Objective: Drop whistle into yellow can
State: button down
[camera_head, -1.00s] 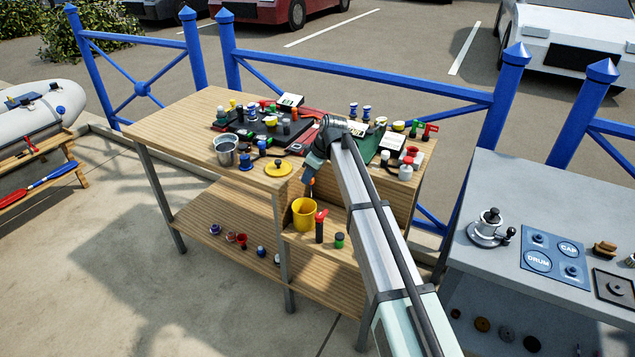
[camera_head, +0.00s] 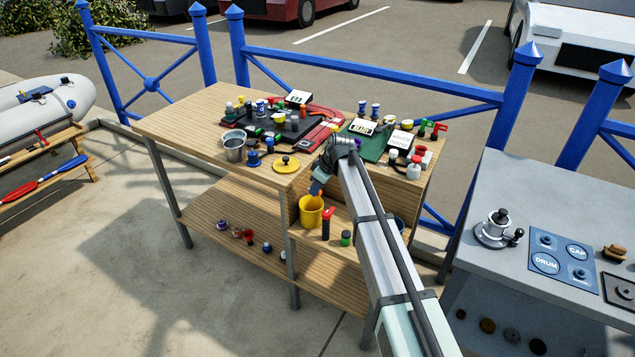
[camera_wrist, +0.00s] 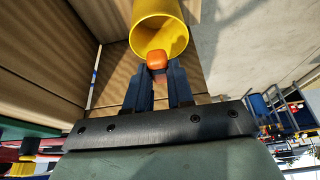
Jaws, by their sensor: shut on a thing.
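The yellow can (camera_head: 310,212) stands upright on the lower side shelf of the wooden bench. It also shows in the wrist view (camera_wrist: 158,14), its open mouth facing my gripper. My gripper (camera_wrist: 157,72) is shut on a small orange whistle (camera_wrist: 156,60), whose front end sticks out between the fingertips. In the wrist view the whistle overlaps the near rim of the can's mouth. In the head view my gripper (camera_head: 315,190) is just above the can, and the whistle is hardly visible there. I cannot tell whether the whistle is inside the rim.
A red-topped black flare (camera_head: 326,222) and a green-capped jar (camera_head: 346,238) stand right of the can. The bench top (camera_head: 185,118) above holds a metal pot (camera_head: 234,147), a yellow disc (camera_head: 286,163) and many small items. A grey table (camera_head: 470,200) stands at right.

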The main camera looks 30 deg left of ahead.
jog(key=shift+f, duration=0.1)
jog(key=c, duration=0.9)
grip_release()
jog(key=v, duration=1.4)
jog(key=shift+f, duration=0.1)
